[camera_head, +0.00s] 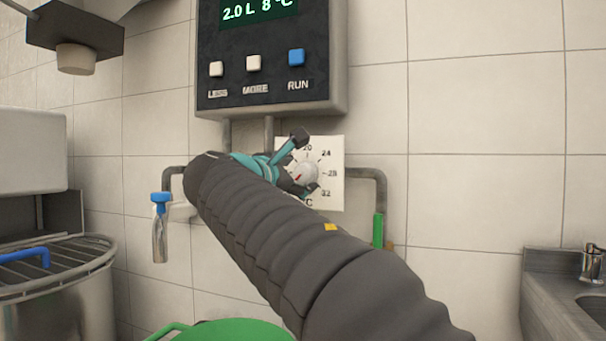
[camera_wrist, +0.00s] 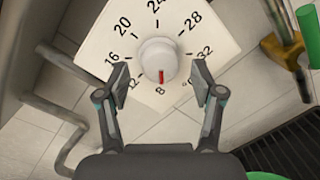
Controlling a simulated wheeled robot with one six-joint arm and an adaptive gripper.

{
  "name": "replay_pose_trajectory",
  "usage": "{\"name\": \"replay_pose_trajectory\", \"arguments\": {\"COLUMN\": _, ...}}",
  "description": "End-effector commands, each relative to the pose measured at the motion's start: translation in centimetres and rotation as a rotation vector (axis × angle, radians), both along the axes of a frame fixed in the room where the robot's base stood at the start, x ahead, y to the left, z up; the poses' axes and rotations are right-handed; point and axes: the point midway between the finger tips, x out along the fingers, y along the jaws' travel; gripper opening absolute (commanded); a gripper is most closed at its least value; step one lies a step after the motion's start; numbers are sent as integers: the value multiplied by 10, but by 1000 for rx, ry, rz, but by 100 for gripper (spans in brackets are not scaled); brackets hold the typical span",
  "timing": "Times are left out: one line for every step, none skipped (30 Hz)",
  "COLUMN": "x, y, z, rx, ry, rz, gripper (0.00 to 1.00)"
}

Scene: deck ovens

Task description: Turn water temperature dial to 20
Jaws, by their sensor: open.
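The water temperature dial is a round white knob (camera_wrist: 157,60) with a red mark, on a square white scale plate (camera_wrist: 105,45) numbered from 8 to 32. In the wrist view the red mark points to 8. In the head view the knob (camera_head: 304,174) and plate (camera_head: 331,150) are on the tiled wall, and my arm covers the plate's left part. My gripper (camera_wrist: 159,78) is open, with one finger on each side of the knob, apart from it in the picture. It also shows in the head view (camera_head: 303,164) in front of the dial.
A control box (camera_head: 270,60) above the dial shows 2.0 L 8 °C and has LESS, MORE and RUN buttons. Pipes flank the plate, with a blue-handled tap (camera_head: 160,225) at left and a green lever (camera_head: 378,230) at right.

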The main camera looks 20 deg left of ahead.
Motion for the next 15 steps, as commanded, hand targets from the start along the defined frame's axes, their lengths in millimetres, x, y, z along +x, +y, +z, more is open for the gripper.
{"name": "replay_pose_trajectory", "arguments": {"x": 4, "y": -1, "z": 0, "rx": 0, "ry": -1, "rz": -1, "gripper": 67}}
{"name": "replay_pose_trajectory", "arguments": {"x": 6, "y": -1, "z": 0, "rx": 0, "ry": -1, "rz": -1, "gripper": 67}}
{"name": "replay_pose_trajectory", "arguments": {"x": 8, "y": -1, "z": 0, "rx": 0, "ry": -1, "rz": 1, "gripper": 67}}
{"name": "replay_pose_trajectory", "arguments": {"x": 9, "y": -2, "z": 0, "rx": 0, "ry": -1, "rz": 1, "gripper": 67}}
{"name": "replay_pose_trajectory", "arguments": {"x": 10, "y": -2, "z": 0, "rx": 0, "ry": -1, "rz": 1, "gripper": 67}}
{"name": "replay_pose_trajectory", "arguments": {"x": 11, "y": -2, "z": 0, "rx": 0, "ry": -1, "rz": 1, "gripper": 67}}
{"name": "replay_pose_trajectory", "arguments": {"x": 11, "y": -2, "z": 0, "rx": 0, "ry": -1, "rz": 1, "gripper": 67}}
{"name": "replay_pose_trajectory", "arguments": {"x": 11, "y": -2, "z": 0, "rx": 0, "ry": 0, "rz": 1, "gripper": 67}}
{"name": "replay_pose_trajectory", "arguments": {"x": 11, "y": -2, "z": 0, "rx": 0, "ry": 0, "rz": 1, "gripper": 67}}
{"name": "replay_pose_trajectory", "arguments": {"x": 11, "y": -2, "z": 0, "rx": 0, "ry": 0, "rz": 1, "gripper": 67}}
{"name": "replay_pose_trajectory", "arguments": {"x": 11, "y": -2, "z": 0, "rx": 0, "ry": 0, "rz": 1, "gripper": 67}}
{"name": "replay_pose_trajectory", "arguments": {"x": 11, "y": -2, "z": 0, "rx": 0, "ry": 0, "rz": 1, "gripper": 67}}
{"name": "replay_pose_trajectory", "arguments": {"x": 11, "y": -2, "z": 0, "rx": 0, "ry": 0, "rz": 1, "gripper": 67}}
{"name": "replay_pose_trajectory", "arguments": {"x": 11, "y": -2, "z": 0, "rx": 0, "ry": 0, "rz": 1, "gripper": 62}}
{"name": "replay_pose_trajectory", "arguments": {"x": 11, "y": -2, "z": 0, "rx": 0, "ry": 0, "rz": 1, "gripper": 52}}
